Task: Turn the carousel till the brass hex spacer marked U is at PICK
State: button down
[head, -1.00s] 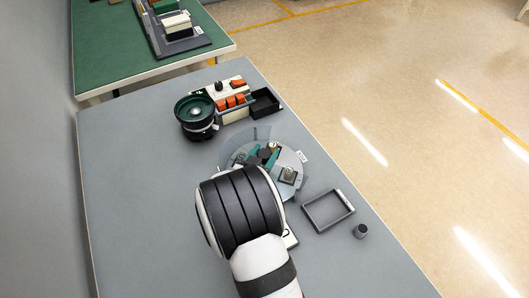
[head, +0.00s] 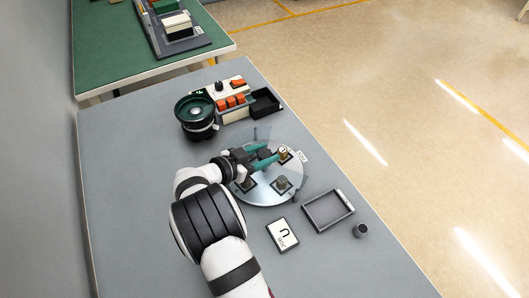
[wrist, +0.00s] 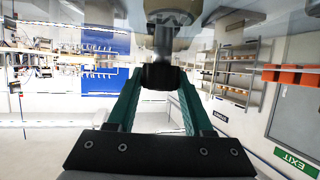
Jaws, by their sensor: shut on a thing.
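The carousel (head: 270,197) is a pale round disc on the grey bench. A brass-coloured part (head: 284,153) stands at its upper right, beside a small white label (head: 302,156) at the rim. A duller part (head: 282,183) sits on a dark square at the lower right. Any marks on the parts are too small to read. My gripper (head: 270,157) reaches in from the left with teal fingers over the disc. In the wrist view it is shut on a dark knob (wrist: 160,76) on a grey post. A white card (head: 283,235) bearing a U lies in front.
An empty grey tray (head: 328,210) and a small dark cup (head: 360,230) stand at the right. Behind are a green bowl feeder (head: 195,112), a control box with orange switches (head: 232,99) and a black bin (head: 265,102). The bench's left side is clear.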

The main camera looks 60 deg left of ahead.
jog(key=shift+w+m+t+h, duration=0.15)
jog(key=shift+m+t+h, duration=0.15)
jog(key=shift+m+h, duration=1.65)
jog(key=shift+w+r+m+h, duration=0.15)
jog(key=shift+m+h, duration=0.4)
jog(key=shift+h, duration=0.4)
jog(key=c, duration=0.6)
grip_release()
jog(key=o, duration=0.3)
jog(key=shift+s, duration=0.2)
jog(key=r, duration=0.4)
jog(key=shift+w+d+r, duration=0.3)
jog(key=shift+r, duration=0.05)
jog(key=w+d+r, duration=0.6)
jog(key=d, duration=0.2)
jog(key=shift+w+d, duration=0.25)
jog(key=shift+w, duration=0.15)
jog(key=shift+r, duration=0.1)
